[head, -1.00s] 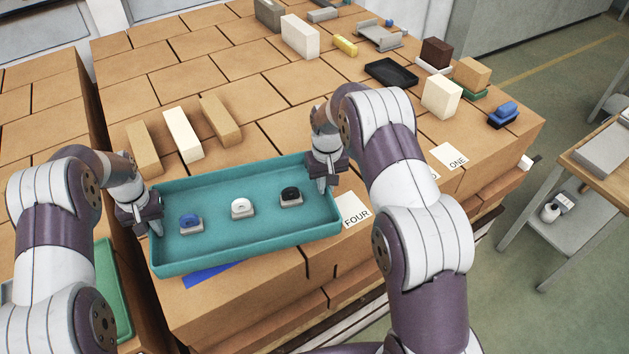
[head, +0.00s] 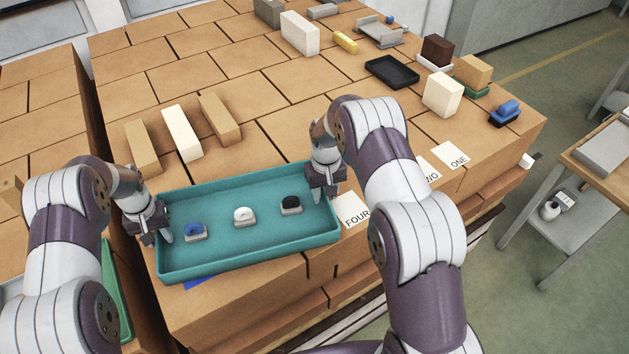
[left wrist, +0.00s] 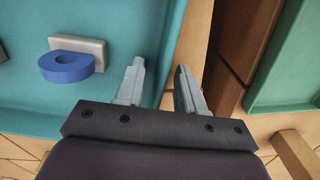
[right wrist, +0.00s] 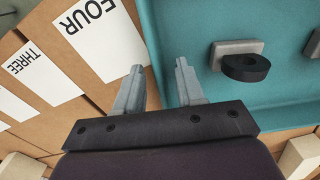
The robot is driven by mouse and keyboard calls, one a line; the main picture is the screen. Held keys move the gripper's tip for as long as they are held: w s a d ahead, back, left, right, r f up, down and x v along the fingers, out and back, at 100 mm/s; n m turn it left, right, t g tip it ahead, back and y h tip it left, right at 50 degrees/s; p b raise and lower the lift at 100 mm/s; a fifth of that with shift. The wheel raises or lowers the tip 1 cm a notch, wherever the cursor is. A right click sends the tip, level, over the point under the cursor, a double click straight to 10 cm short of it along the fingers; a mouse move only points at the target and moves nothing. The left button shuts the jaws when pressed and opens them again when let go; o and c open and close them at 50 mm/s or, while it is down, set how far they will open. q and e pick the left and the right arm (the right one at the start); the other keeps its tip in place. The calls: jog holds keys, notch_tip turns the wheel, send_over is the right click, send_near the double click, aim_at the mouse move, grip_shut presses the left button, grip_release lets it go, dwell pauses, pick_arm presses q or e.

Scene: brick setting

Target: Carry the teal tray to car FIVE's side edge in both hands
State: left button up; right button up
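The teal tray (head: 250,252) lies on the near-left edge of the brick stack, beside the FOUR card (head: 353,213). It holds three small grey holders with a blue ring (head: 193,230), a white ring (head: 243,214) and a black ring (head: 290,203). My left gripper (head: 157,238) is at the tray's left end, its open fingers either side of the wall (left wrist: 172,50). My right gripper (head: 325,194) is at the right end, also open around the wall (right wrist: 152,50). A strip of blue (head: 200,282) shows under the tray's front. No FIVE lettering is visible.
Cards TWO (head: 428,170) and ONE (head: 456,156) lie along the edge. Three loose bricks (head: 182,134) lie behind the tray. A black tray (head: 392,72) and several blocks stand farther back. A gap separates the left stack. A side table (head: 600,165) stands right.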

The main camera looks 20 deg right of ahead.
pick_arm(q)
jog(key=shift+s+r, duration=0.1)
jog(key=shift+s, duration=0.05)
pick_arm(e)
jog(key=shift+s, duration=0.15)
pick_arm(q)
jog(key=shift+w+r, duration=0.2)
jog(key=shift+r, duration=0.1)
pick_arm(e)
jog(key=shift+r, duration=0.25)
pick_arm(q)
notch_tip(320, 180, up, 11)
jog(key=shift+r, duration=0.15)
pick_arm(e)
notch_tip(320, 180, up, 12)
jog(key=shift+f, duration=0.2)
pick_arm(q)
jog(key=shift+s, duration=0.1)
